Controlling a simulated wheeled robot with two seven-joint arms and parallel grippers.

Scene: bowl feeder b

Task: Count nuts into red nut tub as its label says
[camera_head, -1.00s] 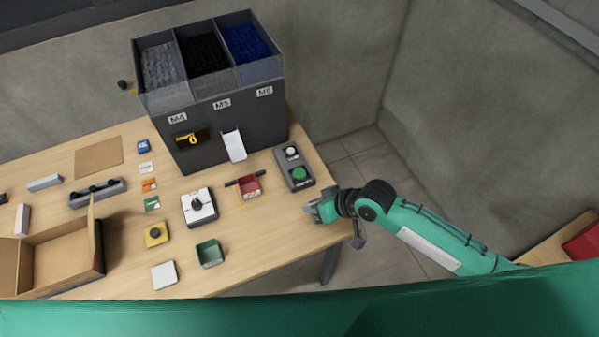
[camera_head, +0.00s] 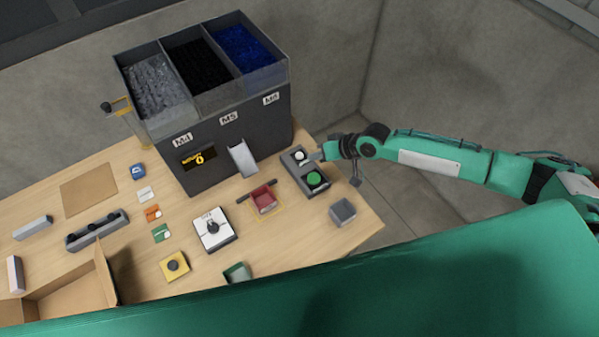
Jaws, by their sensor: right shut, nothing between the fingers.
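The red nut tub (camera_head: 263,201) stands on the table inside a yellow outline, below the white chute (camera_head: 243,158) of the feeder (camera_head: 235,125). No readable label shows on it, and I cannot make out any nuts in it. The feeder's dark display (camera_head: 199,160) shows a small yellow figure. My right gripper (camera_head: 317,157) is shut and empty at the button box (camera_head: 292,165), close beside its white button (camera_head: 300,155); I cannot tell whether it touches. The green button (camera_head: 314,179) is nearer the front. My left gripper is not in view.
A grey tub (camera_head: 343,213) stands at the table's right edge. A green tub (camera_head: 237,272) is partly hidden at the front. A white box with a dark knob (camera_head: 213,229), a yellow button box (camera_head: 174,266) and an open carton (camera_head: 70,287) stand to the left.

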